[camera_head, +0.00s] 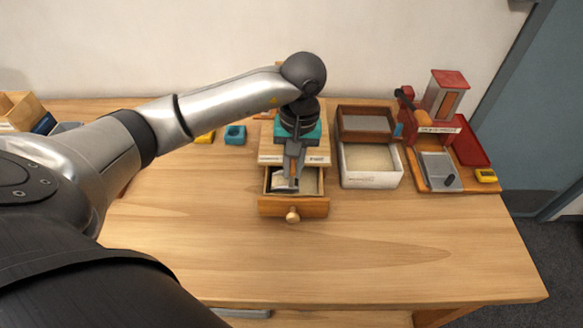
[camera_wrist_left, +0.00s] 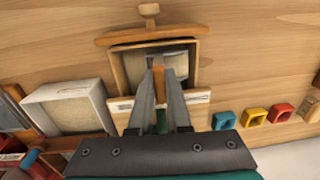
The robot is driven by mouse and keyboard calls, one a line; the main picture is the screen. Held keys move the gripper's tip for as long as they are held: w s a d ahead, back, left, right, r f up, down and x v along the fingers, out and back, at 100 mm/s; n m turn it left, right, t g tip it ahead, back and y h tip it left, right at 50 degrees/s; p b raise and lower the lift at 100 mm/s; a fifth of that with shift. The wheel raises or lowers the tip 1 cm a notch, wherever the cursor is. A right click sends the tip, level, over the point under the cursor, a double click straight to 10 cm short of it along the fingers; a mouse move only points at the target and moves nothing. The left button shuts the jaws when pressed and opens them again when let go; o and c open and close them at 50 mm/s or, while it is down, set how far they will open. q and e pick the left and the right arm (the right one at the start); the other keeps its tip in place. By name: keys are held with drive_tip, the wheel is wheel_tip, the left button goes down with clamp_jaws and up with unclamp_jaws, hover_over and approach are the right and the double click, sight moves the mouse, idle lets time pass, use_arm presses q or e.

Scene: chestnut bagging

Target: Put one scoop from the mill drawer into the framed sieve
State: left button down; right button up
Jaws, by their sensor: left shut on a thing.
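The mill drawer (camera_head: 318,207) is pulled out at the front of the wooden mill (camera_head: 318,157), with pale meal in it. My left gripper (camera_head: 290,184) points down into the drawer from above. It is shut on the scoop's orange-brown handle (camera_wrist_left: 158,88). The scoop's metal bowl (camera_head: 280,181) is within the drawer's outline, and the fingers hide part of it. How much meal it holds I cannot tell. The drawer also shows in the left wrist view (camera_wrist_left: 120,72). The framed sieve (camera_head: 345,110), a brown wooden frame with a grey mesh, is to the right. My right gripper is not in view.
A white box (camera_head: 372,182) of pale meal stands in front of the sieve. A red machine (camera_head: 440,103) on a wooden board is farther right. A teal block (camera_head: 235,135) and a yellow block (camera_head: 205,137) lie left of the mill. The front table is clear.

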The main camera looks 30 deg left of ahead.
use_arm(q)
drive_tip(key=shift+w+d+r+p, duration=0.1)
drive_tip(key=shift+r+p, duration=0.55)
drive_tip(key=shift+r, duration=0.55)
drive_tip(key=shift+d+r+p, duration=0.1)
drive_tip(key=shift+r+p, duration=0.5)
drive_tip(key=shift+r, duration=0.55)
